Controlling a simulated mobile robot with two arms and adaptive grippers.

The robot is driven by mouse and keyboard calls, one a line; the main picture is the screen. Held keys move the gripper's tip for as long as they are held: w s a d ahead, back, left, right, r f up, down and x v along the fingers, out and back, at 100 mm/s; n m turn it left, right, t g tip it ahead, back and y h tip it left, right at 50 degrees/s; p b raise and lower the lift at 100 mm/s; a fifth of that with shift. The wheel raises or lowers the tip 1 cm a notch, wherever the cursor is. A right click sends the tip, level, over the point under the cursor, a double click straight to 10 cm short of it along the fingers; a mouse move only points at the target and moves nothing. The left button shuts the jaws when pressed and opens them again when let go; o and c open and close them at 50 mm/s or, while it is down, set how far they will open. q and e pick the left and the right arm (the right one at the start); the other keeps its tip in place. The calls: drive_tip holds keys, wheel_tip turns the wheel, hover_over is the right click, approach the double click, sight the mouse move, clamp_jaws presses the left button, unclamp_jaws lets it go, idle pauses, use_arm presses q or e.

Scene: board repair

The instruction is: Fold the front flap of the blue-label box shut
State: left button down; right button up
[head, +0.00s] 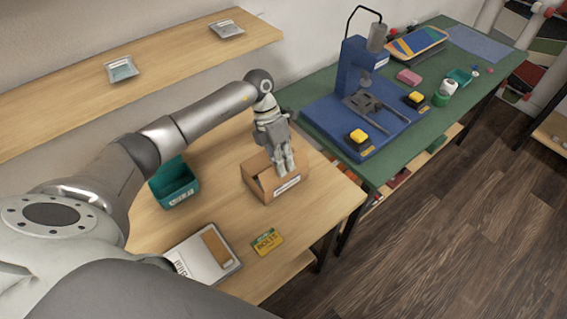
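A small brown cardboard box (260,171) stands on the wooden table, with a pale label (287,187) on its front side; the label's color is too small to be sure of. The top is at least partly open at the left, where a dark inside shows. My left gripper (285,171) points down at the box's right part, its fingertips at or just above the top. The fingers look close together, but whether they touch the box or hold a flap cannot be made out. They hide part of the top. My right gripper is not in view.
A teal bin (174,183) stands left of the box. A white packet (203,258) and a yellow-green card (267,242) lie in front. A green bench (440,113) with a blue press stand (355,88) is at the right. A wall shelf (170,62) runs behind my arm.

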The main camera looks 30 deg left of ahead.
use_arm(q)
drive_tip(key=shift+f+b, duration=0.2)
drive_tip(key=shift+b, duration=0.2)
drive_tip(key=h+b, duration=0.1)
drive_tip(key=b, duration=0.2)
drive_tip(key=a+f+g+h+b, duration=0.1)
drive_tip(key=h+b, duration=0.1)
drive_tip(key=b, duration=0.1)
drive_tip(key=g+h+b, duration=0.1)
drive_tip(key=b, duration=0.2)
drive_tip(key=shift+w+a+f+h, duration=0.2)
drive_tip(key=shift+w+h, duration=0.1)
drive_tip(key=shift+a+b, duration=0.1)
drive_tip(key=shift+b, duration=0.6)
drive_tip(key=shift+r+h, duration=0.2)
drive_tip(key=shift+h, duration=0.2)
drive_tip(key=c, duration=1.7)
unclamp_jaws()
